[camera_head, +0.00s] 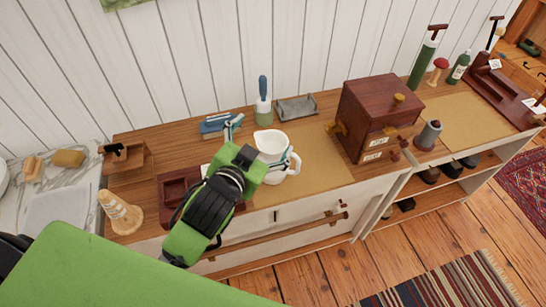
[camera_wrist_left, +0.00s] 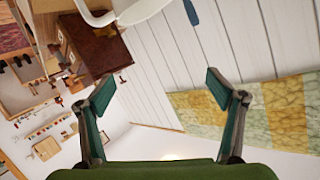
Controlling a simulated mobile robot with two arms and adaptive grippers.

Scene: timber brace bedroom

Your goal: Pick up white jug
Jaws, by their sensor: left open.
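The white jug (camera_head: 271,145) stands upright on the wooden counter in the middle of the head view, its mouth facing up. Part of its body is hidden behind my left gripper (camera_head: 264,138). That gripper is open, with one finger showing to the left of the jug and the other overlapping its right side near the handle. In the left wrist view, a white curved part of the jug (camera_wrist_left: 128,10) shows at the top edge, beyond the open, empty-looking fingers (camera_wrist_left: 160,80). I cannot tell whether a finger touches the jug. My right gripper is not in view.
A blue-handled brush in a holder (camera_head: 264,108) and a grey tray (camera_head: 297,107) stand behind the jug. A dark red wooden box (camera_head: 375,112) is to the right. A red-brown tray (camera_head: 178,186) and a pale cone (camera_head: 120,212) are to the left.

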